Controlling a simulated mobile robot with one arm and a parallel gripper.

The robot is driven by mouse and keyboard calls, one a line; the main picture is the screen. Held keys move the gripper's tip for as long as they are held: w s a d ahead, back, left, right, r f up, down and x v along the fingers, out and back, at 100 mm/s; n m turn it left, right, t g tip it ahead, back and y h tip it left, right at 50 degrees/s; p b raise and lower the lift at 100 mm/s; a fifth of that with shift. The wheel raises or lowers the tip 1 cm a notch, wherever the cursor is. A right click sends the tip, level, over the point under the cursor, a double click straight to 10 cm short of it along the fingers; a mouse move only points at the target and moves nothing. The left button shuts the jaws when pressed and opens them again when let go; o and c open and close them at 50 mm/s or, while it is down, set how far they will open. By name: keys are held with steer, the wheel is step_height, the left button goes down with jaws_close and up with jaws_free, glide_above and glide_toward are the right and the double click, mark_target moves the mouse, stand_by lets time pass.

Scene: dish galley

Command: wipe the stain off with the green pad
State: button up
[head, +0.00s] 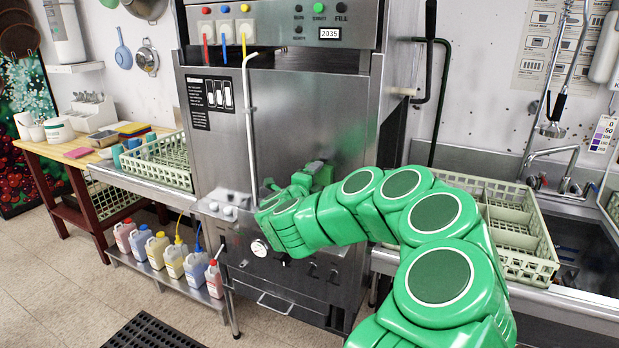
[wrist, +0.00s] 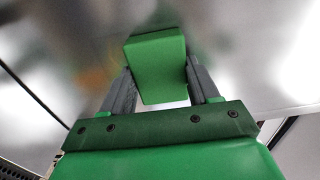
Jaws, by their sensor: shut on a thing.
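The green pad (wrist: 158,68) is a block held between the two grey fingers of my gripper (wrist: 160,78) in the wrist view. Its far end is at or very near a shiny steel surface; I cannot tell whether it touches. In the head view my gripper is in front of the steel dishwasher's front panel (head: 325,115), partly hidden by my green arm. A faint orange-brown blur (wrist: 96,78) shows on the steel left of the pad in the wrist view; I cannot tell whether it is the stain or a reflection. No clear stain shows in the head view.
A white pipe (head: 249,120) runs down the panel left of my gripper. Dish racks stand on the left counter (head: 160,160) and at the right sink (head: 520,235). Several bottles (head: 173,258) stand on a low shelf. A black mat (head: 150,332) lies on the floor.

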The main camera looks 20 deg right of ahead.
mark_target(336, 175)
steer(key=shift+s+d, duration=0.25)
steer(key=shift+d, duration=0.05)
steer(key=shift+s+d, duration=1.25)
steer(key=shift+d, duration=0.25)
steer(key=shift+s+a, duration=0.1)
steer(key=shift+v, duration=2.95)
steer(key=shift+a, duration=0.15)
steer(key=v, duration=0.2)
steer(key=shift+s+a, duration=0.25)
steer(key=shift+s, duration=0.05)
